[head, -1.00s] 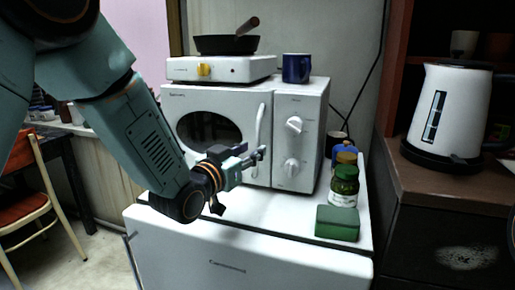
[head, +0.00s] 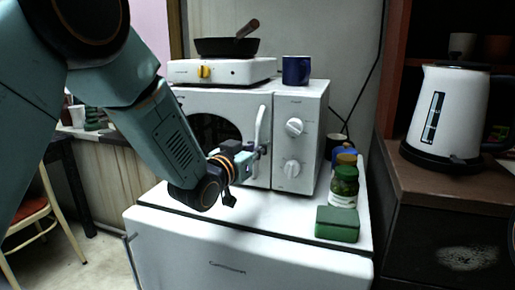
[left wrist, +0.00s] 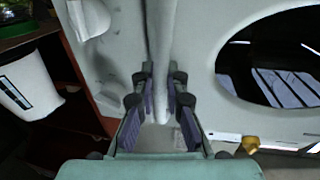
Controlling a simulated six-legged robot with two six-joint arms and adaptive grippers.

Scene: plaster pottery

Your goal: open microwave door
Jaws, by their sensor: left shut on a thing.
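The white microwave (head: 300,135) stands on a white fridge top, with two knobs on its right panel. Its door (head: 183,98) has a dark oval window and looks closed. The white vertical handle (head: 258,124) is on the door's right side. My left gripper (head: 260,150) is at the handle's lower part. In the left wrist view, the handle (left wrist: 161,60) runs down between the fingers of the left gripper (left wrist: 160,98), which is shut on it. The right gripper does not show.
A hot plate (head: 225,70) with a black pan (head: 228,46) and a blue mug (head: 296,70) sit on top of the microwave. A green jar (head: 344,185) and a green box (head: 338,223) stand at right on the white fridge top (head: 275,215). A kettle (head: 455,110) is further right.

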